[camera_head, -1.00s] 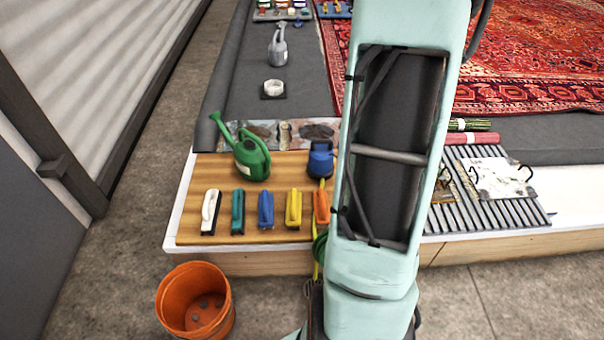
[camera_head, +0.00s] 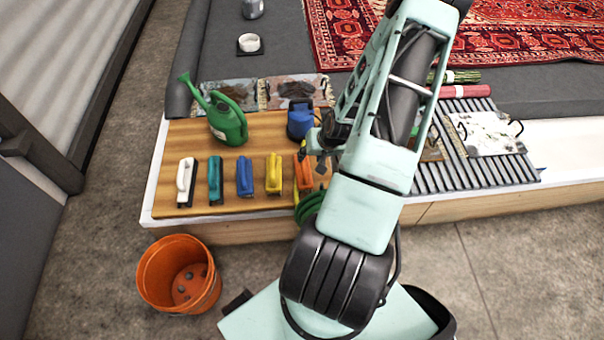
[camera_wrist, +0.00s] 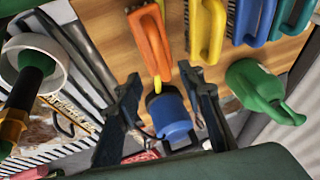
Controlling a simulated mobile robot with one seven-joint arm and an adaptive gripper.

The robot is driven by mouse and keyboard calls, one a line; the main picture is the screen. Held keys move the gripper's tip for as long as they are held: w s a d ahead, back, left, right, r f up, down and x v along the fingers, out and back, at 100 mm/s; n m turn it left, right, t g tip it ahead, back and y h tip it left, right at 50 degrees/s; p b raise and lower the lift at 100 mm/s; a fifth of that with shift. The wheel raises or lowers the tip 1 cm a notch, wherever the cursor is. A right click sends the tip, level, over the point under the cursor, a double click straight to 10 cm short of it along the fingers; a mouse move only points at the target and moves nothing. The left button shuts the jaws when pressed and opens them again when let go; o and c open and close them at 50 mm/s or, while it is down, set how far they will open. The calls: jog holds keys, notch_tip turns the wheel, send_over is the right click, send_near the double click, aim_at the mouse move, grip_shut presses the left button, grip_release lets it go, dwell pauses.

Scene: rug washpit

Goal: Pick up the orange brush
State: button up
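The orange brush (camera_head: 303,172) lies at the right end of a row of brushes on a wooden board; my arm partly covers it in the head view. In the wrist view the orange brush (camera_wrist: 150,42) shows its handle, beyond and between my fingertips. My gripper (camera_wrist: 159,74) is open and empty, with its two dark fingers spread. In the head view my gripper (camera_head: 318,150) hangs over the board's right side, close to the orange brush; its fingers are hard to make out there.
Yellow (camera_head: 273,174), blue (camera_head: 244,177), teal (camera_head: 215,180) and white (camera_head: 186,182) brushes lie left of it. A blue sprayer (camera_head: 300,121) and green watering can (camera_head: 228,123) stand behind. A slatted rack (camera_head: 478,172) is at right; an orange bucket (camera_head: 178,277) stands on the floor.

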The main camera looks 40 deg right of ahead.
aim_at(304, 161)
jog(key=b+x, duration=0.1)
jog(key=x, duration=0.4)
jog(key=shift+f, duration=0.1)
jog(key=shift+w+b+x, duration=0.15)
jog(key=shift+b+x, duration=0.45)
jog(key=shift+x, duration=0.8)
jog(key=shift+w+b+x, duration=0.2)
jog(key=shift+b+x, duration=0.35)
jog(key=shift+x, duration=0.8)
jog(key=shift+d+r, duration=0.1)
jog(key=shift+r, duration=0.1)
grip_shut()
